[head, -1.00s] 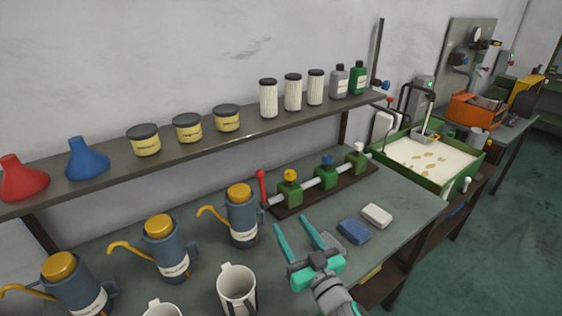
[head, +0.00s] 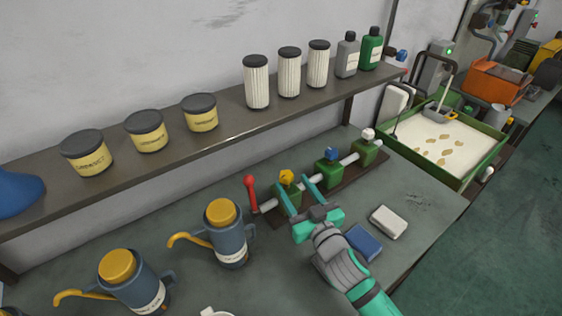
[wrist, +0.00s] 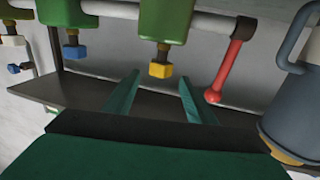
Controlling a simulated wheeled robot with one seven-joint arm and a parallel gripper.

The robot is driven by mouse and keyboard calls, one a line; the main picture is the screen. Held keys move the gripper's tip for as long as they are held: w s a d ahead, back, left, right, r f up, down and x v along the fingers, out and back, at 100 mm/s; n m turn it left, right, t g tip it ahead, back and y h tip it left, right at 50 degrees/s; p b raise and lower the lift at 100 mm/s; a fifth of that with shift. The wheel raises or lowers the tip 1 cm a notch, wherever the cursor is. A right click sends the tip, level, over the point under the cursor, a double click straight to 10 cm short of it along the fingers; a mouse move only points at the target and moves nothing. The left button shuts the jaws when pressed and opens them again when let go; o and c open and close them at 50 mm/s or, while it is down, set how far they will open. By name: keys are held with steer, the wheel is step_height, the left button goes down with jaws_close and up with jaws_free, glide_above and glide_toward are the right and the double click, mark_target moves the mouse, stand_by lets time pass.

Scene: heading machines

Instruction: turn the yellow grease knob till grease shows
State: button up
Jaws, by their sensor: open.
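The yellow grease knob (head: 287,177) sits on top of the left green block (head: 287,201) of a manifold on the bench. In the wrist view, which looks upside down, the yellow knob (wrist: 160,70) lies between and just past the fingertips. My gripper (head: 294,186) is open and empty, its two teal fingers (wrist: 158,90) reaching toward the knob with gaps on both sides. I cannot tell whether the knob is within the fingers' reach. No grease is visible at the manifold.
A red lever (head: 251,194) stands just left of the yellow knob. A blue knob (head: 331,153) and a white knob (head: 368,134) are to its right. Blue-grey oil cans (head: 228,240) stand at left. A blue block (head: 364,243) and a white block (head: 389,222) lie right. A shelf (head: 215,127) runs behind.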

steer(key=x, duration=0.7)
steer(key=shift+w+a, duration=0.1)
steer(key=shift+a, duration=0.25)
steer(key=shift+w, duration=0.85)
steer(key=shift+w+a, duration=0.1)
steer(key=shift+a, duration=0.1)
steer(key=c, duration=1)
